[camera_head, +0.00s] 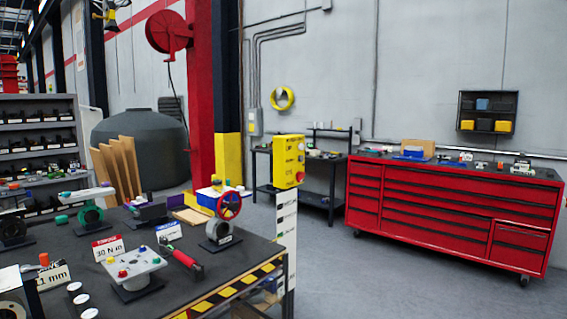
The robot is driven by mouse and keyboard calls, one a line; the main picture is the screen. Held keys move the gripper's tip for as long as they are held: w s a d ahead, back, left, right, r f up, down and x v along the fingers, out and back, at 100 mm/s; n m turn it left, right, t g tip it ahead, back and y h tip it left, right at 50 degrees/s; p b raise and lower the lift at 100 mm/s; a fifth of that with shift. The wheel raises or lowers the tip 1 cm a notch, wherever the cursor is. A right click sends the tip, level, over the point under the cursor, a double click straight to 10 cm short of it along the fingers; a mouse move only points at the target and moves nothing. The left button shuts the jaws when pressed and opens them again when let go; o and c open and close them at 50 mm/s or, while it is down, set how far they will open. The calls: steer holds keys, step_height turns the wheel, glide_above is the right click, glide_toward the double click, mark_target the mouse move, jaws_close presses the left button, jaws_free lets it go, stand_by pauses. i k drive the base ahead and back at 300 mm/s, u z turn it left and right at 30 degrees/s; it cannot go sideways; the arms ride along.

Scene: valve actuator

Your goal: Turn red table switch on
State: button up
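A red tool cabinet (447,212) with a dark top stands at the right by the wall. Several small devices are in a row on its top, among them a white-and-red one (466,157), a small orange-red one (481,165) and a grey one (521,165) near the right end. They are too small to tell which is a switch or how it is set. My gripper is not in view.
The near workbench, with a red handwheel valve (228,212) and a red-handled tool (180,258), fills the lower left. A yellow control box (288,160) stands at its far corner. A dark table (318,196) stands behind. Grey floor (400,285) is clear before the red cabinet.

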mark_target(300, 175)
steer(key=z, duration=0.45)
steer(key=i, duration=0.55)
steer(key=z, duration=0.85)
steer(key=i, duration=1.3)
steer(key=u, duration=0.7)
steer(key=i, duration=1)
steer(key=u, duration=0.95)
